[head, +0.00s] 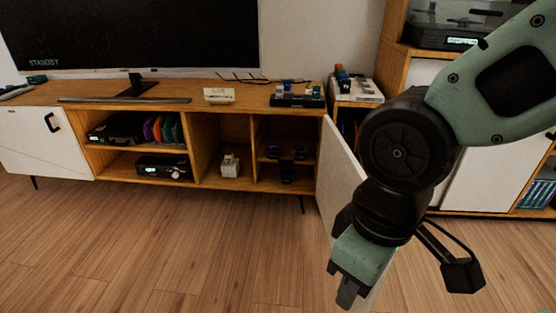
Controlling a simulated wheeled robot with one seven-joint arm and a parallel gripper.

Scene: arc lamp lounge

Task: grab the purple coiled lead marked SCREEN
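The purple coiled lead marked SCREEN cannot be picked out for sure, as no such marking is legible. Two small, dark bluish-purple bundles lie side by side on the shelf of the right open compartment: a left bundle (273,151) and a right bundle (300,154). Either could be a coiled lead. My gripper (348,292) hangs pointing down at the lower right, in front of an open white door (342,180) and well apart from the bundles. Its fingertips are small and seen at an angle, so its opening is unclear. I see nothing in it.
The wooden console (230,119) has open compartments. Several coloured upright items (165,130), one purple, stand beside a black device on the left shelf. A small whitish object (230,165) stands in the middle compartment. The open door juts toward me. The floor (150,250) in front is clear.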

